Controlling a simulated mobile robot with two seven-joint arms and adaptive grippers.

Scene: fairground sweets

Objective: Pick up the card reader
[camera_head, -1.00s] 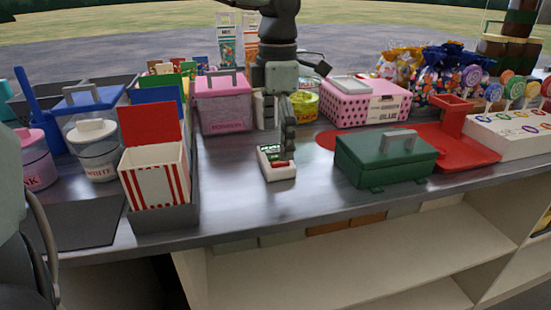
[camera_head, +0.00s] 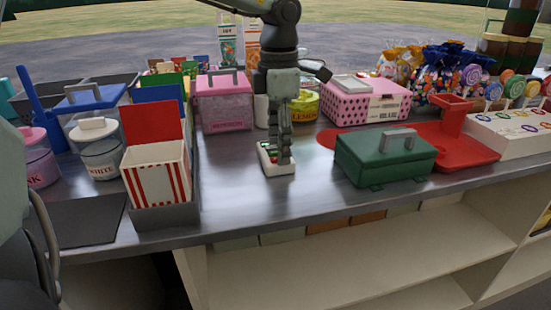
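The card reader (camera_head: 279,171) is a small white device with green and red on top. It lies on the metal counter near the middle of the view. My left gripper (camera_head: 279,156) points straight down over it, with its fingertips at or just above the reader's top. The fingers hide much of the reader, and I cannot tell whether they touch it. The fingers overlap from this side, so their opening does not show. My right gripper is not in view.
A red-and-white striped box (camera_head: 157,178) stands to the left. A green cash box (camera_head: 385,160) stands to the right on the counter (camera_head: 260,208). A pink tub (camera_head: 223,104), a yellow tub (camera_head: 305,106) and a pink dotted box (camera_head: 361,104) stand behind. The counter in front of the reader is clear.

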